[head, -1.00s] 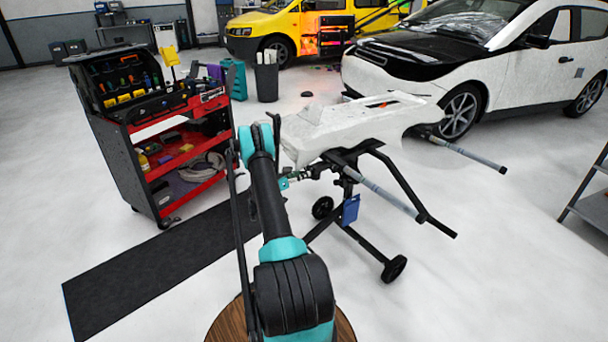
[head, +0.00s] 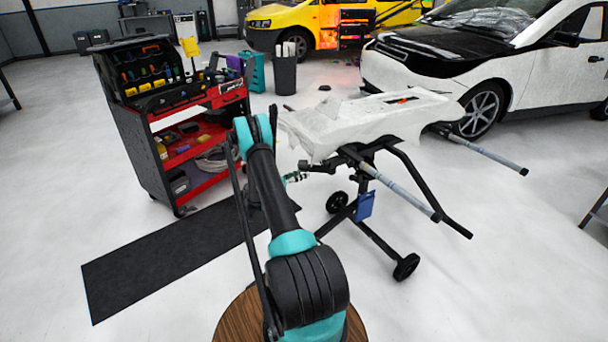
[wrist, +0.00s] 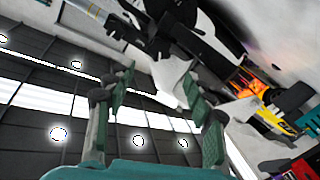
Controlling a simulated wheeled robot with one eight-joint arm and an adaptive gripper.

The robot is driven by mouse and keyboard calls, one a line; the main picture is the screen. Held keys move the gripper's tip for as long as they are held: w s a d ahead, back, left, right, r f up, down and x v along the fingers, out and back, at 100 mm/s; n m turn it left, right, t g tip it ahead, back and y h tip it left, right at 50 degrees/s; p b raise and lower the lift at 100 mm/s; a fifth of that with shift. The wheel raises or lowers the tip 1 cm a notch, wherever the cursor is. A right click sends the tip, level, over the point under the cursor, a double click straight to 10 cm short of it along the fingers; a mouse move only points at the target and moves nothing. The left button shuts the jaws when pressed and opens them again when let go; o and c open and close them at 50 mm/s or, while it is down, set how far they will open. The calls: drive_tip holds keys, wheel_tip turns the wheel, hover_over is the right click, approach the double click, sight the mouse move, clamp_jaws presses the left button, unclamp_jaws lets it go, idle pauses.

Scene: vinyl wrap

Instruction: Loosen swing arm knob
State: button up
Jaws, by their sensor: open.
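A black wheeled stand (head: 372,228) carries a white panel (head: 375,118) on top. Grey-tipped swing arms stick out from it, one toward the front (head: 400,190) and one to the right (head: 490,155). My gripper (head: 297,177) is just left of the stand's upper frame, partly hidden behind my arm. In the wrist view my gripper (wrist: 158,78) has its two fingers spread, with nothing held between them. Dark stand parts (wrist: 165,40) and a grey tube (wrist: 85,10) lie beyond the fingertips. I cannot pick out the knob clearly among these dark parts.
A red and black tool cart (head: 180,130) stands at left, near a black floor mat (head: 165,262). A dark bin (head: 284,72), a yellow van (head: 285,22) and a white car (head: 430,75) are behind. The floor right of the stand is clear.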

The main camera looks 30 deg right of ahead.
drive_tip(key=w+a+m+g, duration=0.1)
drive_tip(key=a+m, duration=0.3)
drive_tip(key=m, duration=0.1)
approach(323, 165)
drive_tip(key=shift+g+h, duration=0.3)
drive_tip(key=d, duration=0.6)
drive_tip(key=w+d+f, duration=0.1)
drive_tip(key=d, duration=0.2)
drive_tip(key=shift+d, duration=0.1)
drive_tip(key=c, duration=0.9)
drive_tip(key=shift+o, duration=0.2)
drive_tip(key=shift+n, duration=2.2)
